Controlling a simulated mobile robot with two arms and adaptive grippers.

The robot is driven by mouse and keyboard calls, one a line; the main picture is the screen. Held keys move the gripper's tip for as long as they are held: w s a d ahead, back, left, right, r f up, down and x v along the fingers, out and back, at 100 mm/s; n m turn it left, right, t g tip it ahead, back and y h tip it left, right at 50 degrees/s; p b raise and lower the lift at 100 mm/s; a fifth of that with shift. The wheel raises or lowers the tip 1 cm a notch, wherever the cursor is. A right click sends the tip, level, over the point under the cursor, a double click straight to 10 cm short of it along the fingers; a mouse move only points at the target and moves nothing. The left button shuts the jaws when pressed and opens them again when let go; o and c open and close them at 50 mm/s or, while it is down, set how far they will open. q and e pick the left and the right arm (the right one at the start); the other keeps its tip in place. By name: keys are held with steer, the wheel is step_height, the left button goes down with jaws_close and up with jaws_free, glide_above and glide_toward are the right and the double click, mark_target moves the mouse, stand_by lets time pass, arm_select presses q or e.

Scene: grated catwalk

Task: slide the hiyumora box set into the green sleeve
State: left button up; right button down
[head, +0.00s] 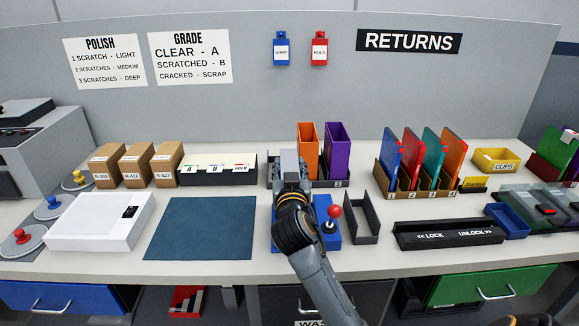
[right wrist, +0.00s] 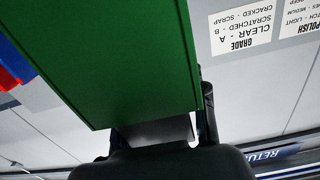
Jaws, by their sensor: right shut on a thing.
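My right gripper (head: 289,165) is at the middle of the bench, just left of the orange sleeve, over the left end of the sleeve rack. In the right wrist view it is shut on a flat green piece (right wrist: 115,60), which looks like the green sleeve and fills the upper left. The green sleeve does not show at the gripper in the head view. Several upright coloured cases (head: 424,158) stand in a numbered rack at the right. I cannot read which is the hiyumora box set. My left gripper is not in view.
Close right of my gripper stand the orange sleeve (head: 307,148) and purple sleeve (head: 337,150). Below are a blue base with a red-knobbed lever (head: 331,218) and an empty dark tray (head: 362,232). The blue mat (head: 200,228) is clear. A black lock bar (head: 450,236) lies right.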

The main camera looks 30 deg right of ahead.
steer(key=shift+f, duration=0.35)
stand_by(0.3)
steer(key=c, duration=0.7)
jaws_free()
steer(key=o, duration=0.4)
steer(key=shift+f, duration=0.1)
steer(key=shift+r+p, duration=3.25)
steer(key=shift+r, duration=0.85)
steer(key=shift+f, duration=0.1)
